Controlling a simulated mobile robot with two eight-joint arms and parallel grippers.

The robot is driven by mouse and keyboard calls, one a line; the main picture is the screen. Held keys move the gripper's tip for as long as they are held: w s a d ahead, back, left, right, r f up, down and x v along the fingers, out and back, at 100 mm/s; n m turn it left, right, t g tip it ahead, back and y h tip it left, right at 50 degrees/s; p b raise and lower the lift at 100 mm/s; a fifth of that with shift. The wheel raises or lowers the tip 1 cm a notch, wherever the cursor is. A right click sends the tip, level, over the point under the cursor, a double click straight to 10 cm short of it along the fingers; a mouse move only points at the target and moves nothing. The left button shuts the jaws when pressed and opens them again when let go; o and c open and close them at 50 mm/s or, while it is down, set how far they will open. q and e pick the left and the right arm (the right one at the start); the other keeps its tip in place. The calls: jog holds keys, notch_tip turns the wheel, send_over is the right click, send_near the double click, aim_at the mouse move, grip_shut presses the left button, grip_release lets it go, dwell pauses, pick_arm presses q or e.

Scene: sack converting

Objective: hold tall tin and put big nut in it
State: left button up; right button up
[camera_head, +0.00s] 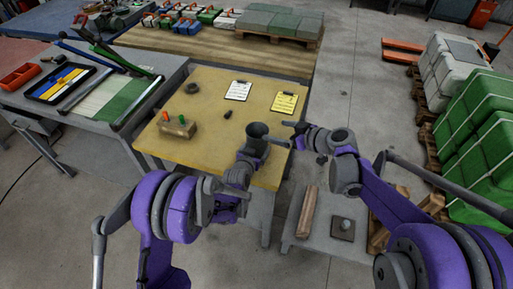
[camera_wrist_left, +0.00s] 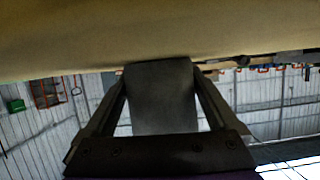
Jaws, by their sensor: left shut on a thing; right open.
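The tall tin (camera_head: 258,130) is a dark grey open cylinder near the front right of the yellow-topped table. My left gripper (camera_head: 252,150) is shut on it; in the left wrist view the tin (camera_wrist_left: 160,98) fills the space between both fingers. Whether the tin touches the tabletop is unclear. My right gripper (camera_head: 287,133) is open and looks empty, just right of the tin at the table's right edge. A dark ring-like piece (camera_head: 192,88), perhaps the big nut, lies at the table's back left. The tin's inside is too dark to read.
The yellow-topped table (camera_head: 205,145) also holds a wooden block with coloured pegs (camera_head: 177,127), a small dark piece (camera_head: 227,114), a white clipboard (camera_head: 238,90) and a yellow clipboard (camera_head: 285,102). A low grey stand (camera_head: 318,247) is at front right. The table's middle is mostly clear.

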jog(key=shift+s+d+r, duration=0.25)
jog(key=shift+s+d, duration=0.1)
pick_arm(q)
jog(key=o, duration=1)
jog(key=v, duration=1.2)
jog(key=shift+r, duration=0.1)
